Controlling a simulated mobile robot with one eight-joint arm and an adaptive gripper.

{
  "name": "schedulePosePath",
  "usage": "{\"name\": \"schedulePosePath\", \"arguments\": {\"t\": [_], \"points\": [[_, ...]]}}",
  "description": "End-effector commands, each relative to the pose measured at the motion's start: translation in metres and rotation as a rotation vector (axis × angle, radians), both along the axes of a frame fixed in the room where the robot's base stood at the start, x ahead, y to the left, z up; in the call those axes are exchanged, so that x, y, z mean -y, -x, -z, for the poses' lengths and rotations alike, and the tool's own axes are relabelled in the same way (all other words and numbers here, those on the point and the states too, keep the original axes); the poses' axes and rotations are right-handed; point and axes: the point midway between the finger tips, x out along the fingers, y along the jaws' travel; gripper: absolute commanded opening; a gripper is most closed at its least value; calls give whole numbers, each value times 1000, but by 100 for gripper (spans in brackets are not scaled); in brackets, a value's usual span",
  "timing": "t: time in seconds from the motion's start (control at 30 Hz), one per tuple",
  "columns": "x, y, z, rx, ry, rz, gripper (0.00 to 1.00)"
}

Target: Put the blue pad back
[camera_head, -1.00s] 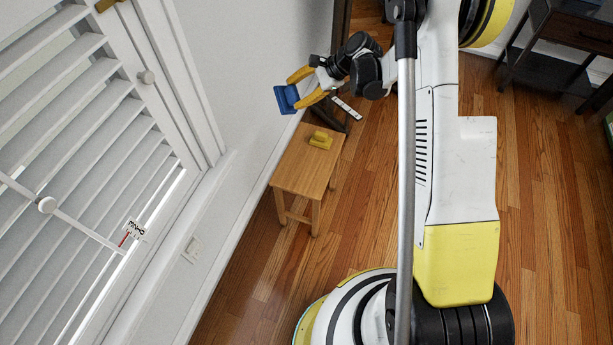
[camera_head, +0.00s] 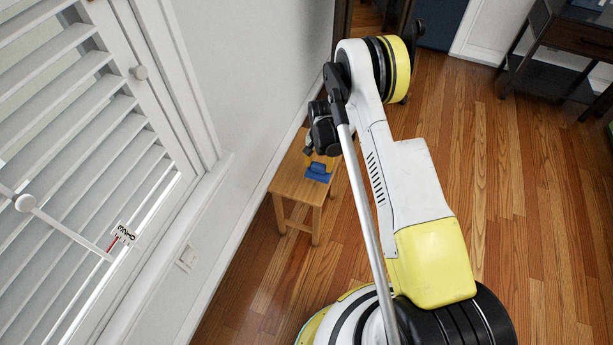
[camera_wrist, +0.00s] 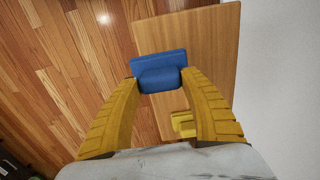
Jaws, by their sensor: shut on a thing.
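The blue pad (camera_wrist: 158,70) is a small blue block with a wider flat face and a narrower grip. My gripper (camera_wrist: 160,82) is shut on its narrower part, with one yellow finger on each side. In the head view the blue pad (camera_head: 318,170) shows over the wooden stool's top (camera_head: 292,183), below my dark wrist. I cannot tell whether it touches the stool. A yellow block (camera_wrist: 183,124) lies on the stool in the wrist view, between my fingers and nearer my palm. In the head view my arm mostly hides it.
The stool stands close to the white wall (camera_head: 255,100). A louvered shutter (camera_head: 80,130) is at the left. Wooden floor (camera_head: 510,200) is open to the right, and a dark desk (camera_head: 560,50) stands at the far right.

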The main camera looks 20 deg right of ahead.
Motion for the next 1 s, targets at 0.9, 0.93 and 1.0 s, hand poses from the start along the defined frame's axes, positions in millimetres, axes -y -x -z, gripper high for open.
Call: {"name": "schedulePosePath", "arguments": {"t": [0.9, 0.93, 1.0], "points": [[-38, -28, 69, 0, -1, 2, 24], [-38, -28, 69, 0, -1, 2, 55], [-38, -28, 69, 0, -1, 2, 73]]}}
